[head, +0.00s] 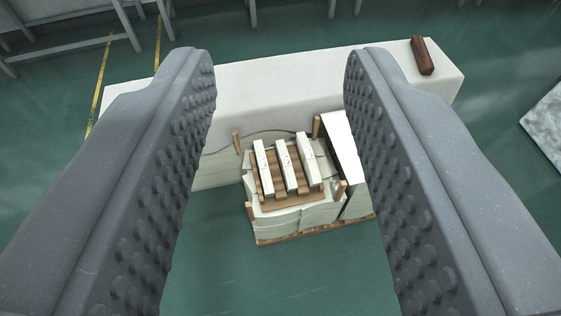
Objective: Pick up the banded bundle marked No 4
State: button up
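My gripper (280,165) is open and empty, its two grey studded fingers wide apart at the left and right of the head view. Beyond and below it, seen between the fingers, three white banded bundles lie side by side on a wooden slatted top: a left one (263,168), a middle one (286,171) and a right one (307,160). Each seems to bear small dark marks, too small to read, so I cannot tell which is No 4. The gripper touches none of them.
The bundles rest on a pale stack with wooden corner posts (316,127) on a pallet (300,233). Behind is a long white-covered table (270,90) with a brown block (421,56) at its right end. Grey metal frames stand at the back. Green floor (250,280) is clear in front.

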aim_at(284, 160)
jog(key=u, duration=2.2)
jog(key=i, duration=1.9)
jog(key=z, duration=3.1)
jog(key=i, duration=0.95)
